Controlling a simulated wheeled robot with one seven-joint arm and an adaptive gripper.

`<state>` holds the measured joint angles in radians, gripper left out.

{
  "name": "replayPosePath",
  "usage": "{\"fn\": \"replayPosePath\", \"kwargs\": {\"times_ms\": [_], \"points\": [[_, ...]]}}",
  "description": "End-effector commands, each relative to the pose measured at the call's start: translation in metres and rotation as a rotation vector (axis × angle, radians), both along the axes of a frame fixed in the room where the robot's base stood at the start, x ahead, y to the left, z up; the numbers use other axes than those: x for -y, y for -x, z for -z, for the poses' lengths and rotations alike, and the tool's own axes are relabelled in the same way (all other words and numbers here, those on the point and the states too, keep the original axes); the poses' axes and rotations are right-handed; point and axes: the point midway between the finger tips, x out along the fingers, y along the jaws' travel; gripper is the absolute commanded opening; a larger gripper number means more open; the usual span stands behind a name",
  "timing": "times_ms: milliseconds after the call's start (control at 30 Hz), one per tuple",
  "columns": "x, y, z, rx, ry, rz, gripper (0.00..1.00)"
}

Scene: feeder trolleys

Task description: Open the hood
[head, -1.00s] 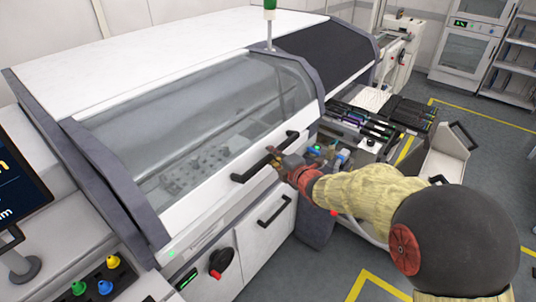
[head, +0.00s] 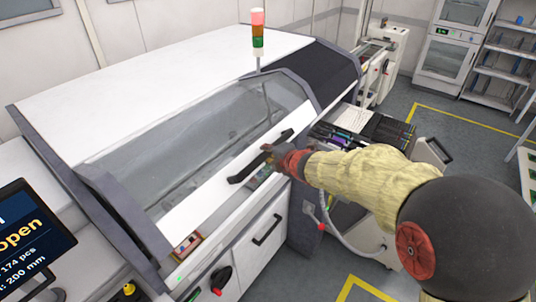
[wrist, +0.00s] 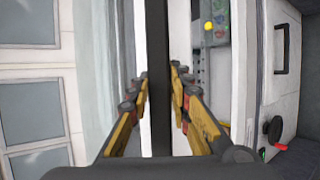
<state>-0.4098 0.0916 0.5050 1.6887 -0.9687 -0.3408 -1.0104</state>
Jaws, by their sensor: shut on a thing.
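The hood (head: 200,206) is the clear-windowed front cover of the white machine, with a white lower band. It is raised a little, and a gap shows below its lower edge. A black bar handle (head: 246,172) runs along the white band. My gripper (head: 270,156) is at the upper right part of this handle and shut on it. In the wrist view the dark handle (wrist: 158,60) runs upright between the two yellow-and-dark fingers. The fingers hide part of the handle.
A screen (head: 30,238) showing "open" stands at the left. A signal tower (head: 258,35) rises behind the hood. Feeders (head: 345,138) lie right of the hood, near my arm. A lower door with a black handle (head: 268,230) sits below. Floor is clear at right.

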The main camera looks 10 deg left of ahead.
Motion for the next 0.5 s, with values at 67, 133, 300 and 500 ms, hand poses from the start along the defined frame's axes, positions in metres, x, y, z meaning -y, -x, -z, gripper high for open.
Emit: {"fn": "replayPosePath", "kwargs": {"times_ms": [67,133,300,500], "points": [[-0.002,-0.001,-0.026,0.003,-0.002,-0.001,0.0],[-0.004,-0.002,-0.04,0.003,-0.002,-0.001,0.0],[-0.011,-0.004,-0.074,0.004,-0.003,-0.003,0.0],[-0.018,-0.008,-0.106,0.001,-0.001,0.0,0.0]]}}
